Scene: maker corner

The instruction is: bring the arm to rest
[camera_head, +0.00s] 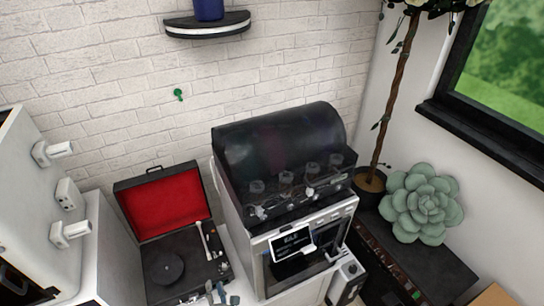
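My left gripper (221,293) shows only in part, small and grey, at the bottom edge of the head view. It is in front of the lower right corner of an open record player (184,286). Its finger ends show close together, but the rest is cut off by the frame, so I cannot tell whether it is open or shut. I see nothing held in it. My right gripper is not in view.
A white machine with a dark domed cover (275,135) stands right of the record player. A white cabinet (30,200) with protruding fittings is at left. A succulent (420,203) sits on a dark unit at right. A shelf (206,26) hangs on the brick wall.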

